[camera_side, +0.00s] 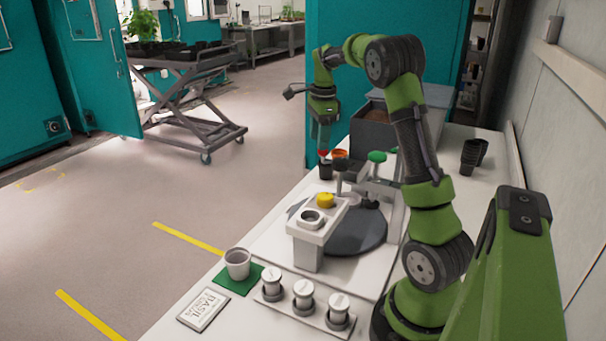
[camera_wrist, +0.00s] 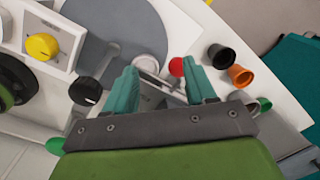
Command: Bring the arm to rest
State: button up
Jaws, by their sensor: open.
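My green arm stands on the white bench and reaches toward its far end. My gripper (camera_wrist: 160,88) is open in the wrist view, with two teal fingers apart and nothing between them. In the side view my gripper (camera_side: 323,150) points down above the bench near a red knob and a dark pot (camera_side: 326,170). I cannot tell whether the fingers touch anything below.
A round grey plate (camera_side: 345,238) and a white stand with a yellow knob (camera_side: 325,200) sit mid-bench. Several white-capped cylinders (camera_side: 303,294) are in front. A grey bin (camera_side: 372,133) stands behind my gripper.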

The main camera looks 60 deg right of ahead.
jog(key=s+a+r+n+t, duration=0.1)
jog(key=a+r+n+t, duration=0.1)
jog(key=a+n, duration=0.6)
jog(key=s+a+r+n+t, duration=0.1)
jog(key=a+n, duration=0.4)
jog(key=a, duration=0.6)
jog(key=s+a+n+t+y, duration=0.1)
jog(key=s+a+n, duration=0.4)
jog(key=a, duration=0.3)
jog(key=s+a+n+t+y, duration=0.1)
jog(key=s+a+n+t, duration=0.1)
jog(key=s+a+n, duration=0.3)
jog(key=a, duration=0.2)
jog(key=shift+a+r, duration=0.35)
jog(key=shift+r, duration=0.05)
jog(key=shift+w, duration=0.1)
